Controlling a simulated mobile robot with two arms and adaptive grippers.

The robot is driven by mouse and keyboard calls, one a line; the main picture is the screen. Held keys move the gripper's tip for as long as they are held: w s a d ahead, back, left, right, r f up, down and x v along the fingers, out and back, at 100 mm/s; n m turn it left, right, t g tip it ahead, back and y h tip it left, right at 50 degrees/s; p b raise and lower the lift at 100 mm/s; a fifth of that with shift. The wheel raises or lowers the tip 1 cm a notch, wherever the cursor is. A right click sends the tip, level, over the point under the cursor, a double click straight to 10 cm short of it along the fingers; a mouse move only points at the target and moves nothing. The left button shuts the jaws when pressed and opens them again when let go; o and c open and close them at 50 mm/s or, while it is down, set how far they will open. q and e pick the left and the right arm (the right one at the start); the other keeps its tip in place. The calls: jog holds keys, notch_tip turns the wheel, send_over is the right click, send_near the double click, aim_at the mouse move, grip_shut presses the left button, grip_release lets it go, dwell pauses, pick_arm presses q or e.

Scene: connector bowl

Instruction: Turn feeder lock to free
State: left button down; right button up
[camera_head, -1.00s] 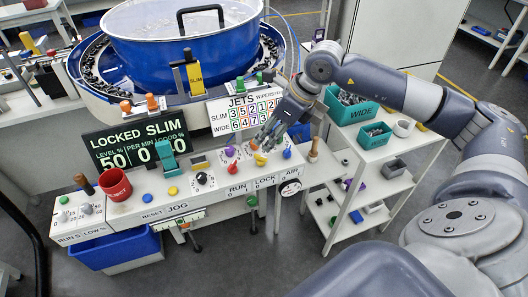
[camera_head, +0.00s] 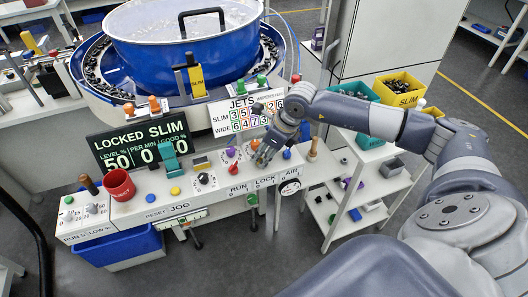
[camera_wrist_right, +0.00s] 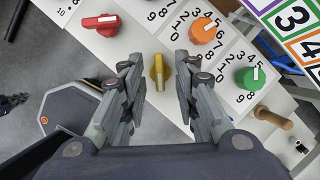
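The yellow knob (camera_wrist_right: 159,72), a bar-shaped handle above the LOCK label in the head view, sits between the fingers of my right gripper (camera_wrist_right: 156,68) in the right wrist view. The fingers are open with a gap on both sides of the knob, and nothing is held. In the head view the right gripper (camera_head: 262,158) is low over the control panel (camera_head: 150,205) and largely hides the knob. The display (camera_head: 140,142) reads LOCKED SLIM. My left gripper is not in view.
A red knob (camera_wrist_right: 101,24), an orange knob (camera_wrist_right: 203,31) and a green knob (camera_wrist_right: 249,78) stand close around the gripper. A blue button (camera_head: 287,154) is to its right. The blue feeder bowl (camera_head: 180,50) stands behind. A shelf (camera_head: 372,165) with bins is at the right.

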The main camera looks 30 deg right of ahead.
grip_shut()
